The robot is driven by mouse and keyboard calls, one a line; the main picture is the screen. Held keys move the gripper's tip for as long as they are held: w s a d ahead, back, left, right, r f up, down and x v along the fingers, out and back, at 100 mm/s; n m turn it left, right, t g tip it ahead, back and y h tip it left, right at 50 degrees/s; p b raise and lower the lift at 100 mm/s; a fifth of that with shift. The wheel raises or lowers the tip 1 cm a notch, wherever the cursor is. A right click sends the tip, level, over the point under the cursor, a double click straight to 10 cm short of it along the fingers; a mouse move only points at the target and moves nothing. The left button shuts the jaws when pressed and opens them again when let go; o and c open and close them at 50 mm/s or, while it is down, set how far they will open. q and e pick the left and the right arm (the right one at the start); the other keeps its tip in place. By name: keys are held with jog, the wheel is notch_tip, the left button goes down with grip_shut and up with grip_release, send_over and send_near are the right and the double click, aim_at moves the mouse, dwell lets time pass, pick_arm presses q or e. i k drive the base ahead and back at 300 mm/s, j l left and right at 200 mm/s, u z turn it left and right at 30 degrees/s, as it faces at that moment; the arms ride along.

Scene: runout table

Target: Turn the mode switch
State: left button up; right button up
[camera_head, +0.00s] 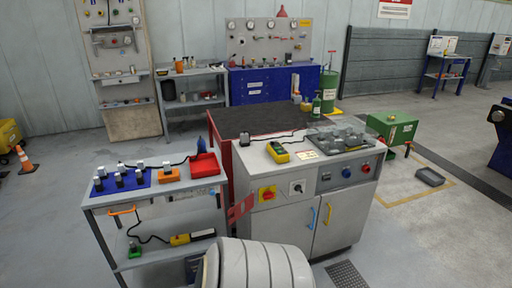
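The runout table's grey cabinet (287,229) stands in the middle of the head view. On its front are a dark rotary switch on a pale plate (297,187), a red knob on a yellow plate (267,193), a round blue control (347,173) and a round red control (366,168). I cannot read which one is labelled as the mode switch. The rotary switch's exact pointer setting is too small to tell. Neither of my grippers is in view.
A grey trolley (160,190) with connectors and a red box stands left of the cabinet. A yellow handheld meter (278,152) lies on the cabinet top. A white ribbed shape (259,265) fills the bottom centre, close below the cabinet front. A floor grate (348,275) lies to the right.

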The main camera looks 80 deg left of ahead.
aim_at(298, 188)
jog(key=j+u, duration=0.1)
jog(key=u, duration=0.3)
jog(key=i+u, duration=0.15)
jog(key=u, duration=0.3)
jog(key=j+u, duration=0.1)
jog(key=u, duration=0.3)
jog(key=i+u, duration=0.15)
jog(key=u, duration=0.3)
jog(key=i+u, duration=0.1)
jog(key=u, duration=0.7)
jog(key=i+l+u, duration=0.55)
jog(key=u, duration=0.15)
jog(key=i+l+u, duration=0.2)
jog(key=l+u, duration=0.2)
jog(key=i+l+u, duration=0.1)
jog(key=l+u, duration=0.25)
jog(key=l, duration=0.15)
